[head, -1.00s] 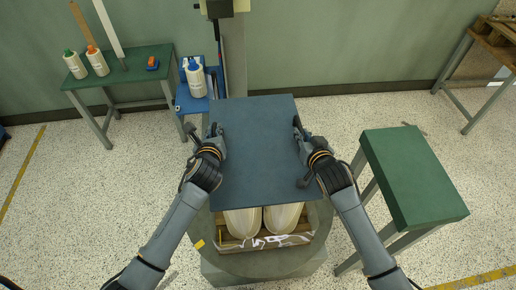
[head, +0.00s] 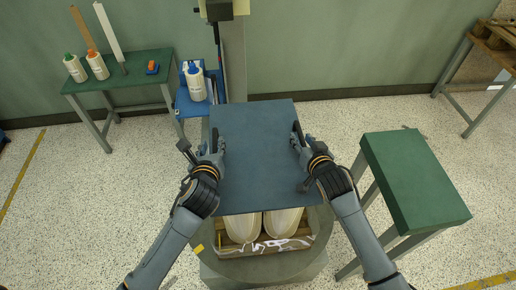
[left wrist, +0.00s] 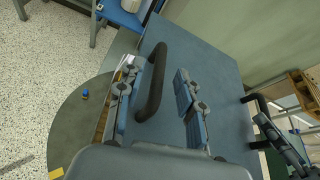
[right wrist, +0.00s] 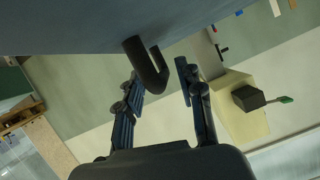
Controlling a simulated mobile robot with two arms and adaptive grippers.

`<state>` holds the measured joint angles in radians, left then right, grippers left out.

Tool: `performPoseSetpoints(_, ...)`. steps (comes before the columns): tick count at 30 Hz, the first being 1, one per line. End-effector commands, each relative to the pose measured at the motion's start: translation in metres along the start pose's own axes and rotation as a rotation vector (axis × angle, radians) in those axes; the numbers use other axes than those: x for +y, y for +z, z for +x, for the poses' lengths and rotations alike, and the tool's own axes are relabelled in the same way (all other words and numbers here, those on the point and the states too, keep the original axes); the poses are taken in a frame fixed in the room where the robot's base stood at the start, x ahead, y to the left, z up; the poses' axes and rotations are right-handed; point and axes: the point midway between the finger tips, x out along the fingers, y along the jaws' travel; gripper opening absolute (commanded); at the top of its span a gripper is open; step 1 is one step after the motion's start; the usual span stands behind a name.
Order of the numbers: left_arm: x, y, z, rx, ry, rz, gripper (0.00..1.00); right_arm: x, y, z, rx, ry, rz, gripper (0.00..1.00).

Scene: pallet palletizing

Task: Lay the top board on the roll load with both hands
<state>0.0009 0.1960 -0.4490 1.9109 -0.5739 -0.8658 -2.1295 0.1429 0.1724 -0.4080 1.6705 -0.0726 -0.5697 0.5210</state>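The blue top board (head: 254,150) lies over the roll load (head: 242,227), whose pale rounded ends show below its near edge in the head view. Whether the board touches the rolls is hidden. A dark handle (left wrist: 154,85) on one side of the board is between the spread fingers of my left gripper (left wrist: 170,68), with gaps on both sides. My right gripper (right wrist: 158,75) is also open, with the other dark handle (right wrist: 146,65) between or just in front of its fingertips. In the head view, my left gripper (head: 203,146) and right gripper (head: 303,138) flank the board.
The load stands on a pallet (head: 270,252) on a round grey turntable (head: 215,268). A green table (head: 415,180) stands close on the right. A green table with bottles (head: 125,68) and a blue stand with a bottle (head: 185,106) are at the back left.

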Motion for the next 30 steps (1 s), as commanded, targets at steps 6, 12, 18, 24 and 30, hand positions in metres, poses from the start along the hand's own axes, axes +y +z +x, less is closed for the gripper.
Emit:
performPoseSetpoints(6,0.000,-0.001,-0.042,0.001,-0.002,0.001,0.36,0.000,0.000,0.000,0.000,0.000,0.000,0.37)
performPoseSetpoints(12,0.000,0.000,-0.059,0.000,0.000,0.001,0.36,0.000,0.000,-0.001,0.000,0.000,0.000,0.37)
performPoseSetpoints(18,0.000,0.000,-0.061,0.000,0.001,0.001,0.36,0.000,0.001,-0.019,0.000,-0.001,0.000,0.37)
performPoseSetpoints(24,0.000,0.000,-0.060,0.000,0.001,0.001,0.36,0.000,0.001,-0.058,0.000,0.000,0.000,0.37)
performPoseSetpoints(30,0.000,0.000,-0.060,0.000,0.000,0.001,0.36,0.000,0.001,-0.096,0.000,0.000,0.001,0.37)
